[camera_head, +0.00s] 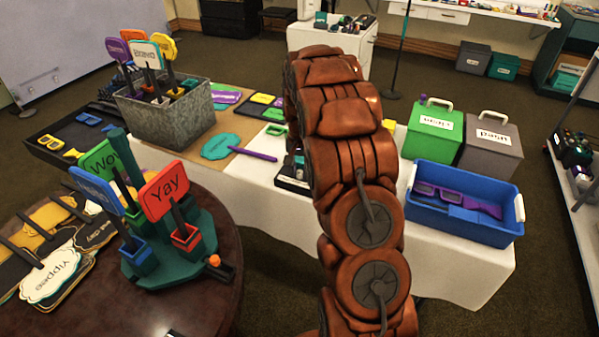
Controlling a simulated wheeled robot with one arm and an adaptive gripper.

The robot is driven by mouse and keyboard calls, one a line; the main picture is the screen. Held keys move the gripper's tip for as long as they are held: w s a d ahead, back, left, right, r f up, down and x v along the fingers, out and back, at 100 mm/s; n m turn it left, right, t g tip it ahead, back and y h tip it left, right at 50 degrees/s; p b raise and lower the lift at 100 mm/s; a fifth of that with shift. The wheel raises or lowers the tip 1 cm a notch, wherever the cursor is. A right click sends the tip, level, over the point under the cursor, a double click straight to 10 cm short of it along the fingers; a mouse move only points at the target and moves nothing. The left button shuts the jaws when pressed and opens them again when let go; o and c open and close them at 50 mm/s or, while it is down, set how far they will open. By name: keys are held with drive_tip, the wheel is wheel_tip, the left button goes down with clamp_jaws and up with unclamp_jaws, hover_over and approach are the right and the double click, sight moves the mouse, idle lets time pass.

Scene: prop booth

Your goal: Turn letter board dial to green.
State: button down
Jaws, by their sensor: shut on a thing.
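My brown arm rises through the middle of the view and bends over the white-clothed table. It covers the middle of that table. My gripper is hidden behind the arm, so I cannot see its fingers or what they touch. A dark, flat-based object (292,184) with a pale part pokes out at the arm's left side, near the table's front edge. It may be part of the letter board, but I cannot tell. No dial and no green dial mark can be made out.
A round dark table (205,300) at left holds a green stand (200,238) with word signs. On the white-clothed table (460,275) are a metal bin (180,128), green box (428,133), grey box (490,152) and blue tray (462,228). A white cabinet (310,42) stands behind.

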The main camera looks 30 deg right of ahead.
sight(300, 172)
idle(0.5)
drive_tip(key=c, duration=0.9)
unclamp_jaws()
drive_tip(key=shift+c, duration=0.2)
wheel_tip(300, 172, up, 12)
